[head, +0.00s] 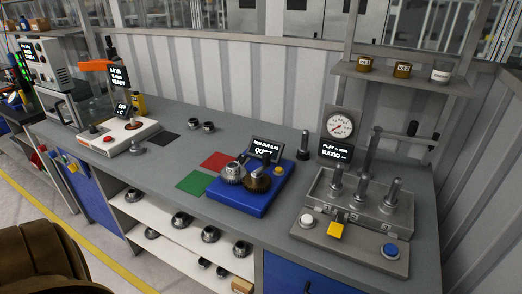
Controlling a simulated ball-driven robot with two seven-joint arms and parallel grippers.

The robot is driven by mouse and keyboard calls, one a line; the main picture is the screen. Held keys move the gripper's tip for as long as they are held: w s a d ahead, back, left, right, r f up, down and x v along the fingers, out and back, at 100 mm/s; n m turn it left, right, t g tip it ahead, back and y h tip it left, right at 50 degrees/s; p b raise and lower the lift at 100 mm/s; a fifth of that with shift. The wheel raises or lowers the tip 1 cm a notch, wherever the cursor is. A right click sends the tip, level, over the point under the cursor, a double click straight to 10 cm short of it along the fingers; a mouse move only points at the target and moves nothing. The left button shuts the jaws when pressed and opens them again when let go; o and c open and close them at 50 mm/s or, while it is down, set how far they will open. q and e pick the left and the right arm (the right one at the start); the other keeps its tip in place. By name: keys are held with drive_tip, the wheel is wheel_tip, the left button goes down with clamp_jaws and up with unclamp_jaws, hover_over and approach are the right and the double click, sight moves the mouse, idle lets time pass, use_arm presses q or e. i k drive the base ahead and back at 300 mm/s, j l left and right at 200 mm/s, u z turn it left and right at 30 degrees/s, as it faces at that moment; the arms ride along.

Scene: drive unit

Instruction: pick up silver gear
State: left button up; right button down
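A silver gear (232,173) sits on the left part of a blue test unit (242,197) on the grey workbench. A brown-bronze gear (257,181) is right beside it, and the two look close or touching. Two smaller dark silver parts (208,127) stand near the back of the bench. Several more grey gear-like parts (181,219) lie on the white shelves below. Neither gripper shows in the head view.
Green (195,183), red (216,160) and black (163,138) squares mark the bench. A white machine (125,135) is at the left.

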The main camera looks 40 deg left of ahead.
sight(227, 174)
drive_tip(key=u, duration=1.2)
